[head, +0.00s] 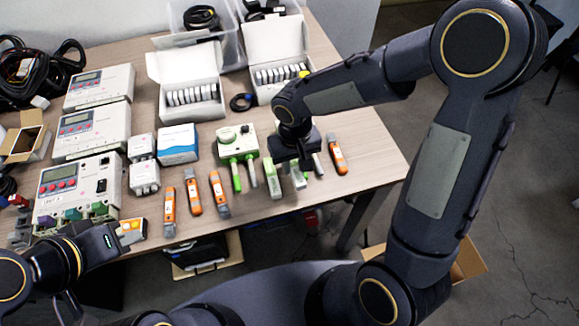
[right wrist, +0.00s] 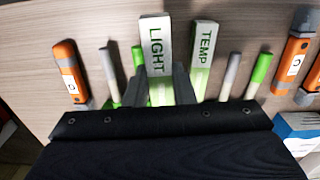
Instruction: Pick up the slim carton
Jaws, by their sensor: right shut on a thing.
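Two slim white-and-green cartons lie side by side in the right wrist view. One is marked LIGHT (right wrist: 156,42), the other TEMP (right wrist: 204,45). My right gripper (right wrist: 160,80) is shut on the LIGHT carton, with one finger along each side. The TEMP carton lies just beside the right finger. In the head view the TEMP carton (head: 272,178) and the LIGHT carton (head: 298,179) show below my right gripper (head: 300,160), whose fingers are mostly hidden. My left gripper (head: 122,234) is at the table's front left, by an orange-and-white thing (head: 132,226); its fingers are unclear.
Thin green and grey probes flank the cartons closely. Orange-and-grey handheld tools (head: 194,192) lie to the left, and another (head: 337,156) to the right. A green-and-white device (head: 237,142), a blue-and-white box (head: 178,145) and open white boxes (head: 190,75) stand behind.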

